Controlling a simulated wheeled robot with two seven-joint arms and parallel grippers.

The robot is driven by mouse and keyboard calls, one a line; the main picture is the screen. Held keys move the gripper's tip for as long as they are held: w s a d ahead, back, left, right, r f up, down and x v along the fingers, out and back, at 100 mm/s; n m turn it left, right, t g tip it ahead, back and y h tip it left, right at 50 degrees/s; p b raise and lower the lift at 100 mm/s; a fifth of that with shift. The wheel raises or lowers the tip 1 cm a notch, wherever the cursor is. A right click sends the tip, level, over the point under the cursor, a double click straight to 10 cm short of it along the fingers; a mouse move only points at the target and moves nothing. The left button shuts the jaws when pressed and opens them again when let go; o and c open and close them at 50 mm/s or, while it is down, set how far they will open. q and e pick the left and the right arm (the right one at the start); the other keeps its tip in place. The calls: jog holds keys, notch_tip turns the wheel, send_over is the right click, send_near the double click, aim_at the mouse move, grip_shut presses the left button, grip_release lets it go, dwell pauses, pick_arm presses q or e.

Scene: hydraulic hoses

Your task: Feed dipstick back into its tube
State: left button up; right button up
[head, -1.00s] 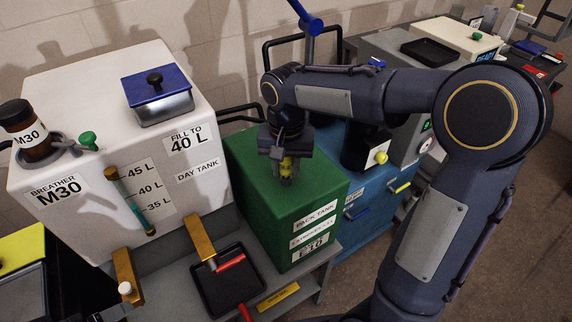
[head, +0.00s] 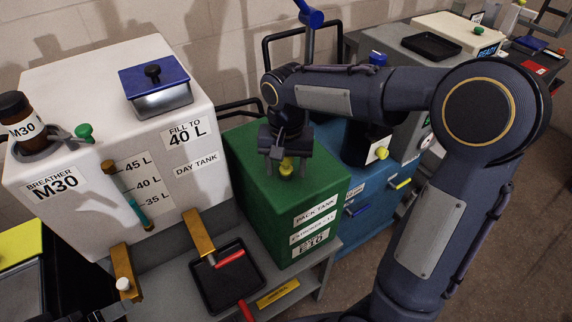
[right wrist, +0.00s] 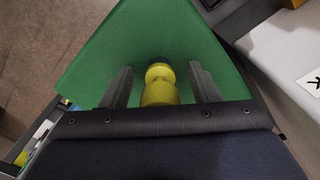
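The yellow dipstick handle (head: 286,167) stands on top of the green pack tank (head: 245,160). It also shows in the right wrist view (right wrist: 160,88), upright between my fingers. No shaft shows above the tank; the tube mouth is hidden beneath the handle. My right gripper (head: 280,158) points down just above and around the handle. In the right wrist view my right gripper (right wrist: 161,88) is open, with a gap between each dark finger and the yellow handle.
The white day tank (head: 75,90) stands left of the green tank, with a blue-lidded box (head: 160,95) on top. A blue tank (head: 365,205) with a yellow knob stands close on the right.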

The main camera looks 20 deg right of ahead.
notch_tip(320, 180, up, 8)
jog(key=shift+f+p, duration=0.1)
jog(key=shift+p, duration=0.2)
dwell(0.7)
